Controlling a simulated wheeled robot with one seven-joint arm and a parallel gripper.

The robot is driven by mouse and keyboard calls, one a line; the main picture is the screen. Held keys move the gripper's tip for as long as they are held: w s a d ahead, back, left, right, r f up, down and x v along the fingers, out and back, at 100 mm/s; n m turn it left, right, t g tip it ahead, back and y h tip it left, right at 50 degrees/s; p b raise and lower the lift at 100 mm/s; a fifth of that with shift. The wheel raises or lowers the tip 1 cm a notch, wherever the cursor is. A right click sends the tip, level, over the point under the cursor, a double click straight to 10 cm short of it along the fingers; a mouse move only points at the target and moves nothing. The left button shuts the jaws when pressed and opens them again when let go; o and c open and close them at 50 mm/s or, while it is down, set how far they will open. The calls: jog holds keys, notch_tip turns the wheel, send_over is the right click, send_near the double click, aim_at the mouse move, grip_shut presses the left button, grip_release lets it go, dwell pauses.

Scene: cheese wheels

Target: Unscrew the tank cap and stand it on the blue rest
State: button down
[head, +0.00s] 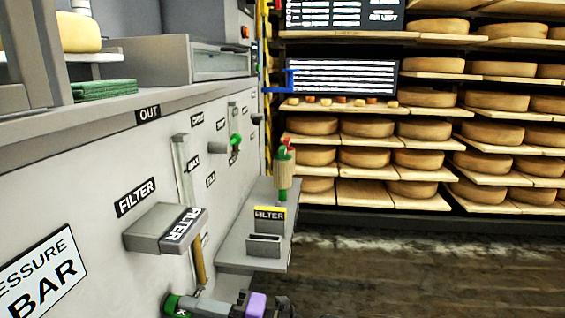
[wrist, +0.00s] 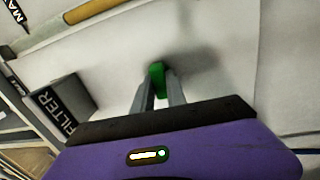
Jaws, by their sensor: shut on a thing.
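A green piece, which looks like the tank cap, shows at the bottom of the head view (head: 175,305) beside the white panel. It also shows in the wrist view (wrist: 157,72), between the grey fingertips. My gripper (head: 193,309) is shut on it, with the fingers pointing at the panel (wrist: 157,88). The cap lies against or very near the panel; the fingers hide part of it, and I cannot tell whether it is still threaded on. A blue bracket-like piece (head: 279,84) shows past the panel's far end; I cannot tell whether it is the blue rest.
A grey box marked FILTER (head: 150,228) juts from the panel above my gripper and shows at left in the wrist view (wrist: 65,98). A brown handle (head: 199,262) hangs below it. A grey ledge (head: 235,258) lies beyond. Cheese shelves (head: 420,140) stand behind; the floor at right is clear.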

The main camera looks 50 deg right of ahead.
jog(key=shift+f+n, duration=0.1)
jog(key=shift+n, duration=0.3)
jog(key=c, duration=1.3)
grip_release()
jog(key=shift+o, duration=0.2)
jog(key=p+v, duration=0.1)
jog(key=v, duration=0.6)
jog(key=shift+s+d, duration=0.25)
jog(key=shift+s, duration=0.05)
jog(key=shift+c, duration=0.3)
